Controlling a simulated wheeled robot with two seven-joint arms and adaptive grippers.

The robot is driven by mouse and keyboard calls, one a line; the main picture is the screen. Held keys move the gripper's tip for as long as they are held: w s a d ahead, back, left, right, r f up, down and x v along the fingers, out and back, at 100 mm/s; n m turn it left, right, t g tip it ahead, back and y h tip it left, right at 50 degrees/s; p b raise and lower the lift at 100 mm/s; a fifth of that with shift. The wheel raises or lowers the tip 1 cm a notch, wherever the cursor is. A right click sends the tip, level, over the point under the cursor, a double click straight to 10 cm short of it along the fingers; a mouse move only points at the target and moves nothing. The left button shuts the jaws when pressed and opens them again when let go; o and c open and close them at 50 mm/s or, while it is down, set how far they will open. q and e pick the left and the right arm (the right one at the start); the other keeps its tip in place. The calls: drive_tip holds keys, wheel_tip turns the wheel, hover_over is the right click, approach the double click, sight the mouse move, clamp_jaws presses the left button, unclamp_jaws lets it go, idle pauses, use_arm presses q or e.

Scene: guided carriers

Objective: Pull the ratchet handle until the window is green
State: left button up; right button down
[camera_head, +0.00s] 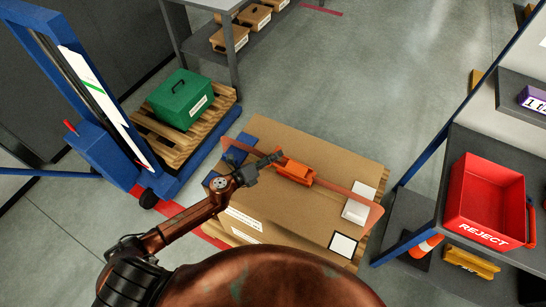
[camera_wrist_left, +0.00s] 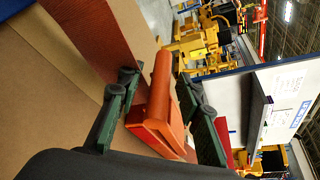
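An orange ratchet (camera_head: 296,172) sits on an orange-red strap (camera_head: 330,187) that runs over a large cardboard box (camera_head: 290,140). My left gripper (camera_head: 272,160) is at the ratchet's left end, over the box top. In the left wrist view, its two dark green fingers stand apart on either side of the orange ratchet handle (camera_wrist_left: 161,85), with gaps visible beside the handle. I see no clear closing on it. A small white unit (camera_head: 355,211) sits by the strap near the box's right side; I cannot tell whether it holds the window. My right gripper is not in view.
A blue lift (camera_head: 92,145) stands at left, beside a green case (camera_head: 181,98) on a wooden pallet (camera_head: 160,143). A red reject bin (camera_head: 487,201) stands on the grey bench at right. Clear floor (camera_head: 370,80) lies behind the box.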

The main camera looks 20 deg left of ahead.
use_arm(q)
drive_tip(key=shift+c, duration=0.2)
clamp_jaws()
idle(0.4)
